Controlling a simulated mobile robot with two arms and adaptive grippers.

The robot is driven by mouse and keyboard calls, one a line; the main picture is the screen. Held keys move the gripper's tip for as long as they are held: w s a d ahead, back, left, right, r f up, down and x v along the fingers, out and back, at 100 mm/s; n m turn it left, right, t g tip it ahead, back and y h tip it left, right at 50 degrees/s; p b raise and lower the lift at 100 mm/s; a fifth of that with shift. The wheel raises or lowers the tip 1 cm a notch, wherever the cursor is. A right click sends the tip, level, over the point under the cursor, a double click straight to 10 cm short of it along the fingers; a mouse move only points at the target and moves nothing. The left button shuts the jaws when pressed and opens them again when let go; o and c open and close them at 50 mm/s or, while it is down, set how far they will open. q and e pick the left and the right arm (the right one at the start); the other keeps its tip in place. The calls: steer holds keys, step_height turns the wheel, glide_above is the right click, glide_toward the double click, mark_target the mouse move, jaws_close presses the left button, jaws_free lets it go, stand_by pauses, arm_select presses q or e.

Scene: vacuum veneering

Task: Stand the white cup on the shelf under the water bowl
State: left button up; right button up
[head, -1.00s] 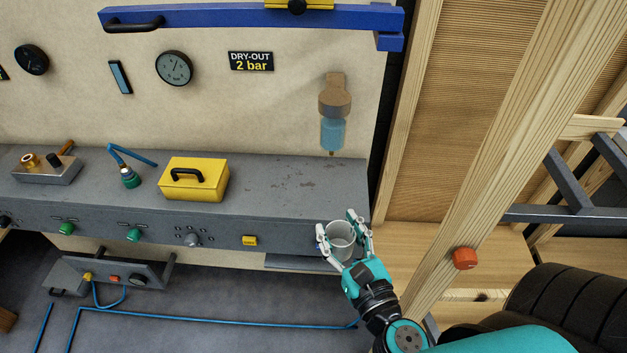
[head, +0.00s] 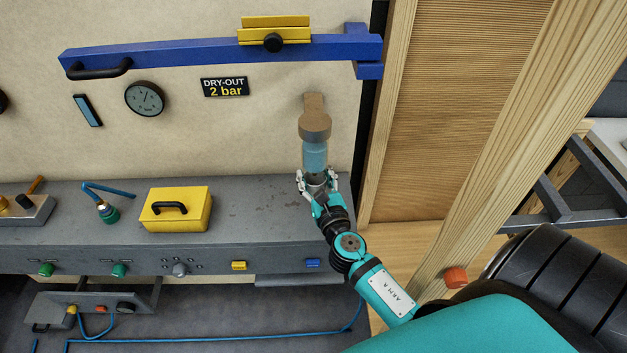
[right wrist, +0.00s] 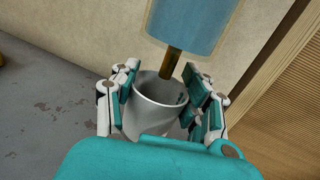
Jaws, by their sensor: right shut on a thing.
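The white cup (right wrist: 156,112) is upright between the fingers of my right gripper (right wrist: 163,98), which is shut on it. In the head view my right gripper (head: 317,184) holds the cup (head: 318,181) at the right end of the grey shelf (head: 262,215), just below the water bowl (head: 315,153). The bowl is blue and translucent with a brown top, fixed to the wall. In the right wrist view the bowl (right wrist: 190,25) hangs over the cup, its brown drain stem (right wrist: 170,64) by the cup's mouth. I cannot tell whether the cup's base touches the shelf. My left gripper is not in view.
A yellow box (head: 176,209) with a black handle stands on the shelf to the left. A wooden post (head: 480,165) rises to the right. The stained shelf top between box and cup is clear. A blue bar (head: 200,55) crosses the wall above.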

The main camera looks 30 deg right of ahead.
mark_target(312, 181)
steer(key=shift+w+d+f, duration=0.1)
steer(key=shift+w+f, duration=0.05)
steer(key=shift+f, duration=0.05)
step_height(312, 181, down, 3)
steer(key=shift+r+b, duration=0.2)
steer(key=shift+b, duration=0.95)
steer(key=shift+f, duration=0.3)
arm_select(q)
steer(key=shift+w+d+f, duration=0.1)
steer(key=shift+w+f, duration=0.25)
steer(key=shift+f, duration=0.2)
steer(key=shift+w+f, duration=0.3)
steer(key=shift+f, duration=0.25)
arm_select(e)
steer(key=shift+r, duration=0.1)
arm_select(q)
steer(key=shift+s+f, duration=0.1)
arm_select(e)
steer(key=shift+f+b, duration=0.25)
steer(key=shift+b, duration=0.1)
steer(key=o, duration=1)
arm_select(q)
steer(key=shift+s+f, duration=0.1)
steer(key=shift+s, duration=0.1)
arm_select(e)
steer(key=shift+o, duration=0.2)
steer(key=shift+r, duration=0.1)
